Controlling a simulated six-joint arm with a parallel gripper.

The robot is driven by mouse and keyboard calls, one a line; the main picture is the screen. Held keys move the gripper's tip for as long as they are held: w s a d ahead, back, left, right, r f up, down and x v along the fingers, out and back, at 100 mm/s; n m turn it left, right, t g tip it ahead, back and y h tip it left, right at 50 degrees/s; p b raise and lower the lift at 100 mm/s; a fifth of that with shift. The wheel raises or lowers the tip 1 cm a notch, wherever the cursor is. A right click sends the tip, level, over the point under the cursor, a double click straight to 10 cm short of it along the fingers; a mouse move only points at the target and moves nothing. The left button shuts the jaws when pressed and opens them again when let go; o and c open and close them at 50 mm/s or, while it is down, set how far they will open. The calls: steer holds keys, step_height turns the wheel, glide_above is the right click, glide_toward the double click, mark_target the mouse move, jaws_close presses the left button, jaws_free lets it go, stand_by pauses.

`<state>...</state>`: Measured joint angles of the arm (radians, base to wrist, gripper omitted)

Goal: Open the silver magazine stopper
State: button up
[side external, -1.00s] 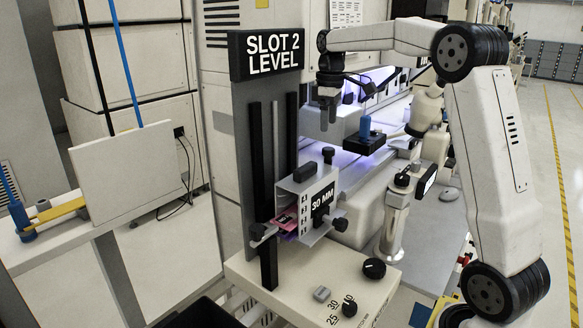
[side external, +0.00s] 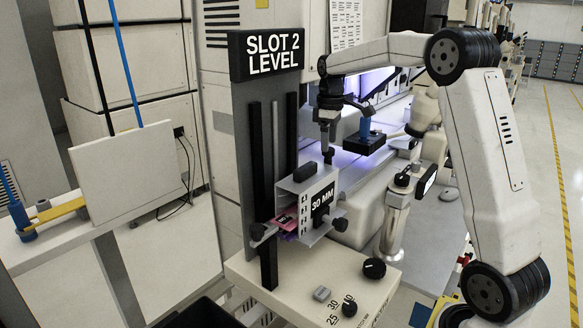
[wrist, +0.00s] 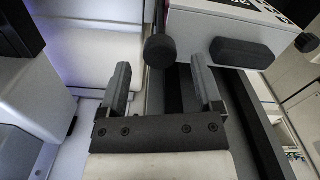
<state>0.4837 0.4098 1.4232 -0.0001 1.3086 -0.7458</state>
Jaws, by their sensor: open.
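The silver magazine (side external: 308,192), labelled 30 MM, sits on the SLOT 2 LEVEL stand (side external: 248,195). A black round knob (side external: 328,156) stands up at its top edge, beside a black block handle (side external: 305,172). Which part is the stopper I cannot tell. My gripper (side external: 327,144) points down just above the top knob. In the wrist view its open, empty fingers (wrist: 162,78) appear on either side of that knob (wrist: 160,50). Contact is not visible.
The black block handle (wrist: 242,52) lies close to the right finger in the wrist view. A black fixture with a blue post (side external: 365,132) stands behind, to the right.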

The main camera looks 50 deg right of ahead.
steer(key=shift+f, duration=1)
jaws_close()
